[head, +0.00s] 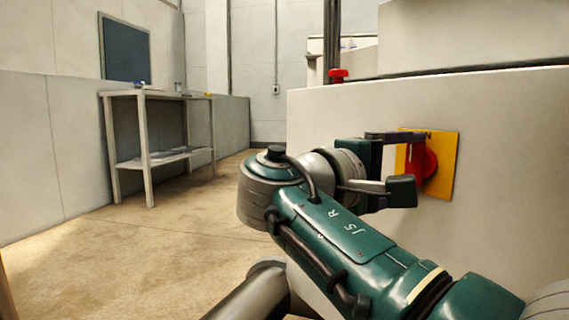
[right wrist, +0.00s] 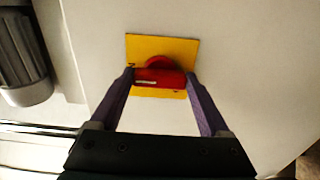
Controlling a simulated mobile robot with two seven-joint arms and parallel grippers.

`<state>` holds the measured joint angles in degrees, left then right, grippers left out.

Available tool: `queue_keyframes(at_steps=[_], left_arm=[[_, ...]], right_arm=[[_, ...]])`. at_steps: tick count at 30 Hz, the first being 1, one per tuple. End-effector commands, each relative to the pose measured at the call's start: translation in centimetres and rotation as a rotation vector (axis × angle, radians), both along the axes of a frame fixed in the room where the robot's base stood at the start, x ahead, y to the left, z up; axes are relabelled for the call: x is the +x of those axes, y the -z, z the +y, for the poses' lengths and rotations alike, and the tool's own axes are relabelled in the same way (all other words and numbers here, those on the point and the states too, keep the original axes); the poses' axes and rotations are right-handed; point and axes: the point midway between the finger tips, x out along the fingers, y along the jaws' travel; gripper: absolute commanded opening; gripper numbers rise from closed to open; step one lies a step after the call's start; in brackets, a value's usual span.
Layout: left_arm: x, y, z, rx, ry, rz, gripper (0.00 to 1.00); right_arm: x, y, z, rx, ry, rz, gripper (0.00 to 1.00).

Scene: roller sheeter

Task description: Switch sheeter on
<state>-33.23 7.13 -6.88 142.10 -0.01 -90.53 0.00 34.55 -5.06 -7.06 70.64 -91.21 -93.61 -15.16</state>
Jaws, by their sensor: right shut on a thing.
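The sheeter's pale side panel (head: 335,112) fills the right of the head view. A yellow plate (head: 446,180) on it carries a red rotary switch (head: 428,166). My right gripper (head: 412,164) is at the switch, its fingers shut on the red handle. In the right wrist view, the two fingers of the right gripper (right wrist: 160,82) stand on either side of the red handle (right wrist: 160,77), in front of the yellow plate (right wrist: 182,48). The handle bar lies crosswise between the fingertips there. Part of the plate's lettering is hidden. My left gripper is not in view.
A red button (head: 338,75) sits at the top edge of the panel. A metal table (head: 150,98) with small items stands by the left wall. The floor (head: 130,235) between table and sheeter is clear.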

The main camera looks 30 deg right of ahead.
Motion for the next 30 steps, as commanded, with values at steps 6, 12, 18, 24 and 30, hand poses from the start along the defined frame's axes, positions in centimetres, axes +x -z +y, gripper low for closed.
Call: queue_keyframes(at_steps=[6, 12, 18, 24, 30], left_arm=[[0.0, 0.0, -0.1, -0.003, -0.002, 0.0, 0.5], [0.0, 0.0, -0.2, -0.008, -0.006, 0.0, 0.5], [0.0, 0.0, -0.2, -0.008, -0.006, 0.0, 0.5], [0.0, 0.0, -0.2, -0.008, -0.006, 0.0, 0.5], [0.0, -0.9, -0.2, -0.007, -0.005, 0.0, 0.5]], right_arm=[[0.0, 0.2, -0.1, 0.006, 0.001, -0.01, 0.24], [0.0, 0.2, -0.1, 0.006, 0.001, -0.011, 0.24], [0.0, 0.1, 0.0, 0.005, 0.001, -0.009, 1.0], [0.0, 0.1, 0.0, 0.003, 0.0, -0.009, 1.0], [-0.1, -0.2, 1.9, 0.004, -0.003, -0.006, 1.0]])
